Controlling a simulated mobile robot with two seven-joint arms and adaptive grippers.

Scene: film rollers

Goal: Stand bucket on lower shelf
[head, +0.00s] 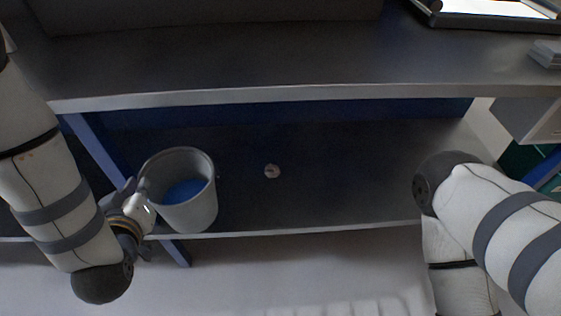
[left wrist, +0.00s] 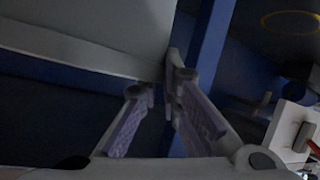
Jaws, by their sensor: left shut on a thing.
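The bucket (head: 197,208) is light grey with a blue inside bottom. In the head view it stands nearly upright at the left front of the lower shelf (head: 330,185), its base overlapping the front edge. I cannot tell whether it rests on the shelf. My left gripper (head: 143,194) is at the bucket's left side and shut on it. The left wrist view shows the two fingers (left wrist: 160,92) close up. A large grey surface lies beyond them, and I cannot tell what it is. My right arm comes in at the right, with its gripper out of view.
The upper shelf (head: 250,60) overhangs the lower one. A blue post (head: 95,150) stands left of the bucket. A small round light object (head: 272,171) lies on the lower shelf; the surface to its right is clear. A grey box (head: 530,118) is at the right.

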